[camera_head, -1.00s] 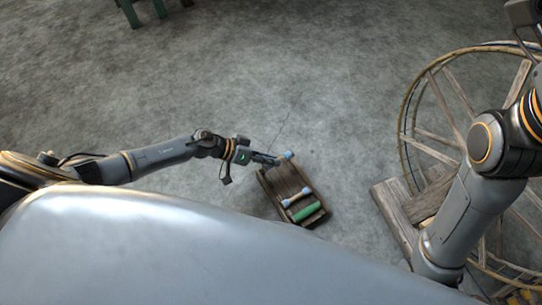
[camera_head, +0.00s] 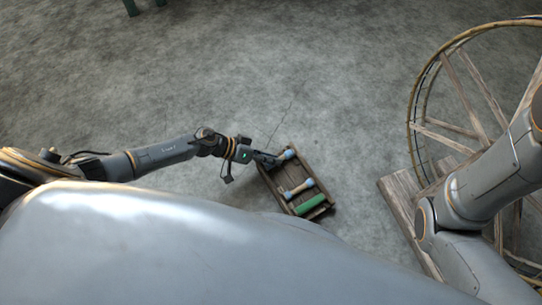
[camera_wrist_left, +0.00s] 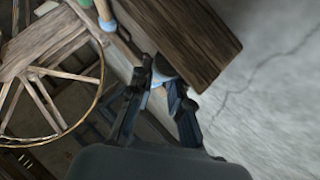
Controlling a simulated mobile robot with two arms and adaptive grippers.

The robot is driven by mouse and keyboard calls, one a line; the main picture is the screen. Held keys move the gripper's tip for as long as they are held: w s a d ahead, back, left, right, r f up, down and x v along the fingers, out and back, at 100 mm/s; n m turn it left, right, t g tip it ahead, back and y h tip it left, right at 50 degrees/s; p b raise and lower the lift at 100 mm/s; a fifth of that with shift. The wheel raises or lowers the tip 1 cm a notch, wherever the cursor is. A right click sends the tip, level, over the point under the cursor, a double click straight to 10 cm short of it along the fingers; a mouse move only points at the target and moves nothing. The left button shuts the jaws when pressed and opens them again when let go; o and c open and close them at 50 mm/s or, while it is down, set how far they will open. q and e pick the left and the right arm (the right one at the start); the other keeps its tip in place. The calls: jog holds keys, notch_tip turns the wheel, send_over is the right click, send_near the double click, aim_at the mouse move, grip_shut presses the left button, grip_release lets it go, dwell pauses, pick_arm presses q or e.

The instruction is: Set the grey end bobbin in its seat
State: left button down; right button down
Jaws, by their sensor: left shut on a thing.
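My left gripper (camera_head: 276,160) is shut on the grey end bobbin, at the far end of a dark wooden tray (camera_head: 270,182). The bobbin's pale blue-grey end (camera_head: 290,153) sticks out past the fingers at the tray's far edge; the fingers hide most of the rest. In the left wrist view, a pale part of it (camera_wrist_left: 161,70) shows between the fingers, close to the tray's wooden wall (camera_wrist_left: 185,35). I cannot tell whether it rests in its seat. My right gripper is out of view.
A tan bobbin with pale blue ends (camera_head: 298,189) and a green bobbin (camera_head: 310,203) lie in the tray's nearer part. A large wooden spoked wheel (camera_head: 462,98) on a plank base (camera_head: 401,200) stands to the right. Bare grey floor surrounds the tray.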

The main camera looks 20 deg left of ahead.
pick_arm(q)
jog(key=shift+f, duration=0.1)
jog(key=c, duration=1.2)
grip_release()
jog(key=shift+s+a, duration=0.15)
jog(key=shift+a, duration=0.05)
jog(key=v, duration=1.1)
jog(key=shift+a+r, duration=0.15)
jog(key=shift+r, duration=0.15)
